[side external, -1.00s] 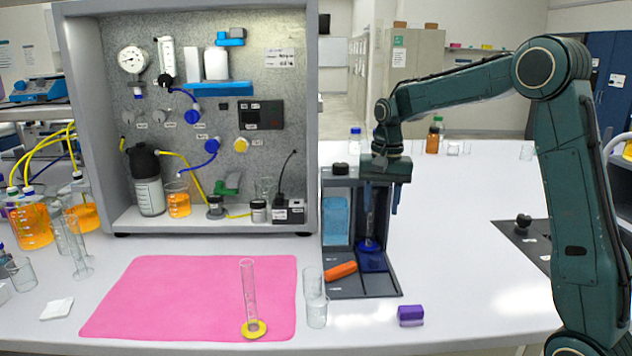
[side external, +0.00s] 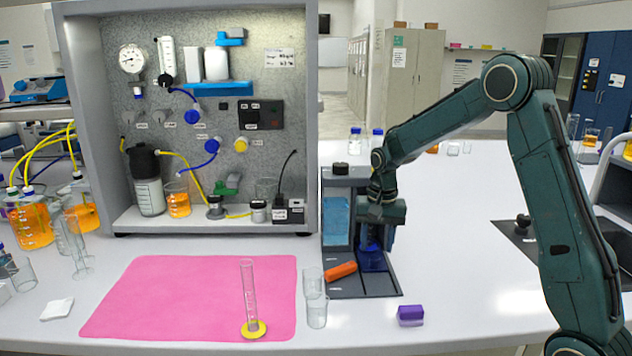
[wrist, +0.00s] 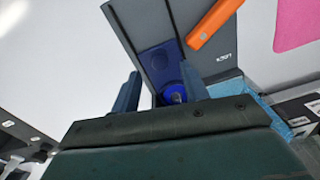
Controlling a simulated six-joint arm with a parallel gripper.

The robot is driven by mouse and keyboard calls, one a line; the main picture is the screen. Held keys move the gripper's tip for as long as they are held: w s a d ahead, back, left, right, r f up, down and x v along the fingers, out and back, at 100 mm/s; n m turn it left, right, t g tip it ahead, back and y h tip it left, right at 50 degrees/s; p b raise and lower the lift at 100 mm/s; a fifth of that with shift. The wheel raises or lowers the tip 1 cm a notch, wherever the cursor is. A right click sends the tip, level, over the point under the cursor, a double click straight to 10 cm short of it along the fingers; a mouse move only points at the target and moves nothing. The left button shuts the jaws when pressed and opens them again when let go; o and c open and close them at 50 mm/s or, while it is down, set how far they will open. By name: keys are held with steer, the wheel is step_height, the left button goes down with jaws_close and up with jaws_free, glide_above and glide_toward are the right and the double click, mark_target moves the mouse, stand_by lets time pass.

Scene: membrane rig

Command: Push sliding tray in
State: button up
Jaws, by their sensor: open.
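The blue sliding tray (side external: 373,262) lies on the dark grey base of the holder (side external: 385,287), its front part showing below my gripper. It also shows in the wrist view (wrist: 160,62), with a round blue base (wrist: 174,92) on it. My gripper (side external: 376,240) is open and pointing down over the tray's rear part, in front of the holder's upright back. In the wrist view its two blue fingers (wrist: 160,78) stand apart on either side of the round base. I cannot tell whether they touch anything. An orange bar (side external: 341,271) lies slantwise left of the tray.
A yellow-footed cylinder (side external: 253,327) stands on the pink mat (side external: 170,295). The instrument cabinet (side external: 312,120) rises at left.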

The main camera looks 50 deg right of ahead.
mark_target(375, 257)
steer(key=shift+f, duration=1.9)
jaws_close()
